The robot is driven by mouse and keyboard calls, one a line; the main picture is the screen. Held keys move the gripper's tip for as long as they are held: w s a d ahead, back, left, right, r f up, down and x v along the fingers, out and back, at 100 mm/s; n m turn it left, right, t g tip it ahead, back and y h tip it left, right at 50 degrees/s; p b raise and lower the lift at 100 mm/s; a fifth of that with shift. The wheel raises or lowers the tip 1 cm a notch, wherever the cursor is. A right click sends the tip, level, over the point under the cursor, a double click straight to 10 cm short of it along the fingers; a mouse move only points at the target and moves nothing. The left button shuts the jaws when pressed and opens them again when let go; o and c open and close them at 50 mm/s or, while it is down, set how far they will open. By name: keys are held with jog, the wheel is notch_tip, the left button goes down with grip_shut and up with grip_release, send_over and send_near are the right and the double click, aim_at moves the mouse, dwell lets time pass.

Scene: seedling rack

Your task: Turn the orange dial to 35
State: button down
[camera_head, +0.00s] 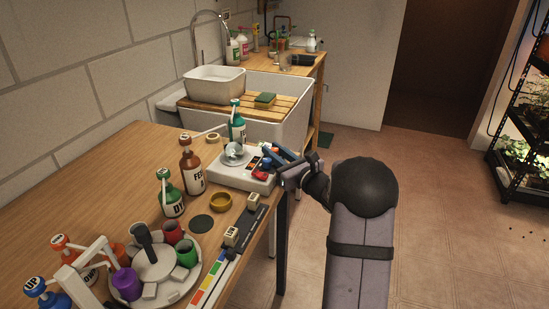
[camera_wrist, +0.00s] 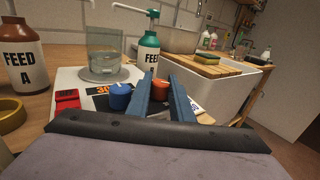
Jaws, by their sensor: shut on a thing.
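The orange dial (camera_wrist: 160,88) sits on top of a white device (camera_wrist: 70,80), partly hidden by my fingers. My gripper (camera_wrist: 163,92) has its two blue fingers either side of the dial, shut on it. A blue knob (camera_wrist: 120,95) stands left of the fingers. A dark display with orange digits (camera_wrist: 103,89) is partly covered by that knob; it seems to begin with "30", the rest is hidden. In the head view my gripper (camera_head: 281,158) reaches the device's right side (camera_head: 243,180), and the dial is hidden there. I cannot read the dial's own marking.
A glass beaker (camera_wrist: 104,50) stands on the device's round plate. A red switch (camera_wrist: 67,98) is at its left. A green bottle (camera_wrist: 148,52) and a brown FEED A bottle (camera_wrist: 22,60) stand close by. The sink (camera_head: 290,110) is behind. Open floor lies right.

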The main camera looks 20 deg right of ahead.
jog(key=shift+r+h, duration=0.1)
jog(key=shift+h, duration=0.2)
jog(key=c, duration=1.8)
grip_release()
jog(key=shift+c, duration=0.2)
jog(key=shift+p, duration=0.4)
